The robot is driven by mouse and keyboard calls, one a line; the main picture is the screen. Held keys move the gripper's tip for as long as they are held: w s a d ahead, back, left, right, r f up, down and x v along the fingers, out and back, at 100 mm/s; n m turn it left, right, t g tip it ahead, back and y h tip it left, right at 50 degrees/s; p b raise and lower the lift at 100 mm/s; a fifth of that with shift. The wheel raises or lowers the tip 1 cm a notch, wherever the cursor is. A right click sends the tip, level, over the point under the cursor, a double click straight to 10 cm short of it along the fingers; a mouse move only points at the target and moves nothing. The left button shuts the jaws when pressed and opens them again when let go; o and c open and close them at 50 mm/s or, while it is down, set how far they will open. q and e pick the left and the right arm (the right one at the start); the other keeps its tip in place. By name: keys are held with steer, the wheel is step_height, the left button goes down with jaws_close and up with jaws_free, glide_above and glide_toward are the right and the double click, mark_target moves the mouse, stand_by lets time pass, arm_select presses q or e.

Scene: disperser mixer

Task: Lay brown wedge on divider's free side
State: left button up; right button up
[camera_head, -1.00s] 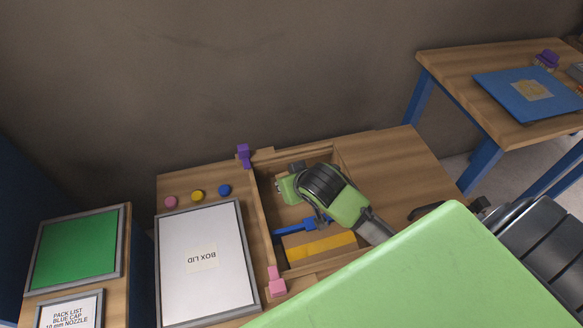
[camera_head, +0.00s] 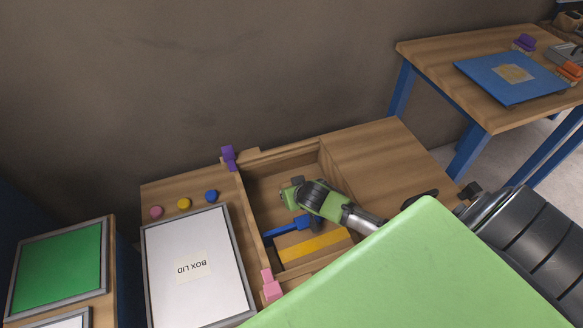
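An open wooden box frame (camera_head: 259,221) stands on the bench. Inside it a blue bar (camera_head: 283,229) runs across, and I cannot tell for sure that it is the divider. On the near side of the bar lies a brown piece (camera_head: 293,238) with a yellow strip (camera_head: 314,245) across it. I cannot tell whether this is the brown wedge. My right gripper (camera_head: 292,196) reaches in from the right over the box interior, on the far side of the blue bar. Its fingertips, and anything between them, are hidden or too small to read. My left gripper is not in view.
A purple clip (camera_head: 229,158) and a pink clip (camera_head: 271,286) stand on the box's left wall. The wooden top (camera_head: 385,160) right of the box is clear.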

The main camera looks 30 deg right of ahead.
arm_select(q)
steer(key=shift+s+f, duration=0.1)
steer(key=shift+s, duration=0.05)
arm_select(e)
steer(key=shift+f, duration=0.25)
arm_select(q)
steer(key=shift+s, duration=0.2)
arm_select(e)
steer(key=o, duration=1.1)
steer(key=shift+f, duration=0.1)
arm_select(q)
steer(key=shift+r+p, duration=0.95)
arm_select(e)
steer(key=v, duration=1.2)
